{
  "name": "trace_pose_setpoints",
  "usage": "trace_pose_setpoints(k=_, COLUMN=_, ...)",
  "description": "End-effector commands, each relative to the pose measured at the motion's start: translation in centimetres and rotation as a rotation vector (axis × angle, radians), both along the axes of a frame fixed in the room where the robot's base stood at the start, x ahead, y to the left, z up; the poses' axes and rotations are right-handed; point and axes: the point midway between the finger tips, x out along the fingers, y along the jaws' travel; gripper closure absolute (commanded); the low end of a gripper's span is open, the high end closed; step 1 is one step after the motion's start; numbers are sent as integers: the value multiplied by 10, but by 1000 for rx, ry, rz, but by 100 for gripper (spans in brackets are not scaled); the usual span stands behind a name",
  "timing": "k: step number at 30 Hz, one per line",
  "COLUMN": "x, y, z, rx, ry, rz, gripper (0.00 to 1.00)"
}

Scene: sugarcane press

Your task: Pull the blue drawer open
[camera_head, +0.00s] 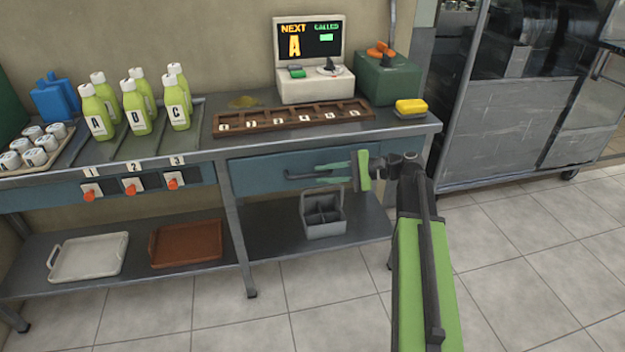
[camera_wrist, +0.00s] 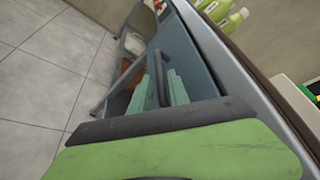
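The blue drawer (camera_head: 262,172) sits under the right part of the grey worktop, and its front looks flush with the table frame. Its dark bar handle (camera_head: 294,177) runs sideways across the front; the right part is hidden behind my gripper. My gripper (camera_head: 318,174) reaches in from the right at handle height, with one teal finger above the bar's line and one below. The fingers look apart. In the wrist view the handle (camera_wrist: 161,62) rises just beyond and between the fingertips (camera_wrist: 163,90). Contact with the handle cannot be made out.
Above the drawer are a brown letter rack (camera_head: 290,117), a display machine (camera_head: 313,85) and a yellow sponge (camera_head: 410,107). A grey divided caddy (camera_head: 324,220) stands on the lower shelf below the drawer. The tiled floor in front (camera_head: 330,315) is clear.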

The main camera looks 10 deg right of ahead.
Motion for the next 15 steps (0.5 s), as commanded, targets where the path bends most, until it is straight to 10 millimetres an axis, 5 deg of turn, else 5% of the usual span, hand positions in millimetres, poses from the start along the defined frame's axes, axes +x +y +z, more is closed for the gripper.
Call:
trace_pose_setpoints(k=6, x=11, y=32, z=-9, rx=-1, ry=-1, rz=2, gripper=78)
trace_pose_setpoints(k=15, x=14, y=38, z=-9, rx=-1, ry=0, rz=-1, gripper=78)
